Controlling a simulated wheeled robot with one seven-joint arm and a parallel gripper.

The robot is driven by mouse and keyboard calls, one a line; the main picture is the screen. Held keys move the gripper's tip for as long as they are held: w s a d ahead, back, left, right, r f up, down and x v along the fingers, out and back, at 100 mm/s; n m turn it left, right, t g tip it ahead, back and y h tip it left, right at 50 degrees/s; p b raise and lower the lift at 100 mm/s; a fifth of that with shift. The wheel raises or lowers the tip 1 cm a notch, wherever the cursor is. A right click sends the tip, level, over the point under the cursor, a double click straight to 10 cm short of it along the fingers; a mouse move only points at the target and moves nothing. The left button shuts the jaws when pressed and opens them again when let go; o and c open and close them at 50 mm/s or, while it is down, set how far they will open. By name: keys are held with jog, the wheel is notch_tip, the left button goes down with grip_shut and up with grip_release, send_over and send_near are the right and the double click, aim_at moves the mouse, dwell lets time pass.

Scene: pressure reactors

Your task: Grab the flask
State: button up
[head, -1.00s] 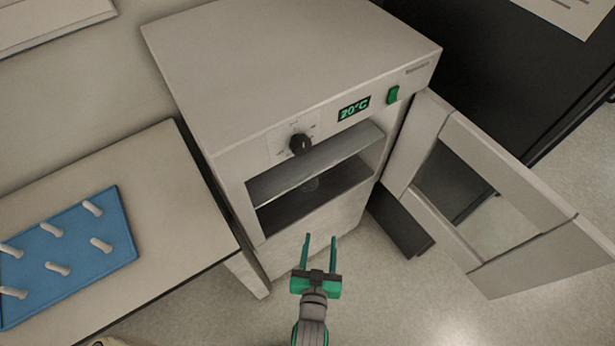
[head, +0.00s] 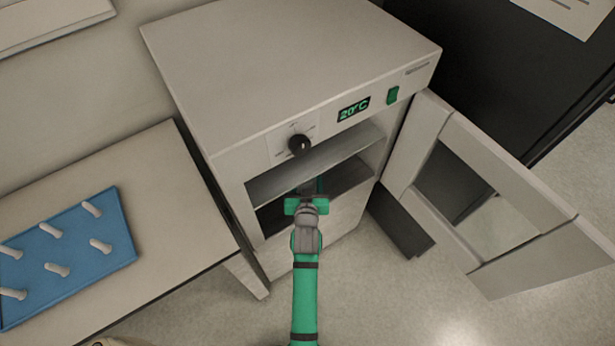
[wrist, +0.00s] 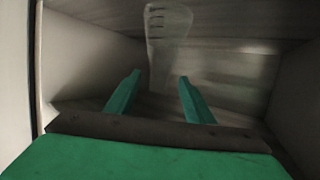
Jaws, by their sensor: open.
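The flask appears just beyond the fingertips, roughly in line with the gap; the exact distance is hard to tell. In the head view my gripper (head: 308,188) reaches into the oven's lower opening, and its fingers are mostly hidden under the shelf. The flask is hidden in the head view.
The oven (head: 290,70) has a metal shelf (head: 318,165) above my gripper and chamber walls (wrist: 85,60) on both sides. Its door (head: 500,200) stands open at the right. A table (head: 165,190) with a blue peg rack (head: 70,255) is at the left.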

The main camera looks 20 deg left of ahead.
jog(key=w, duration=0.1)
jog(key=w+a, duration=0.1)
jog(key=shift+w, duration=0.75)
jog(key=x, duration=0.5)
jog(key=shift+a+r, duration=0.2)
jog(key=shift+r, duration=0.1)
jog(key=shift+d, duration=0.1)
grip_shut()
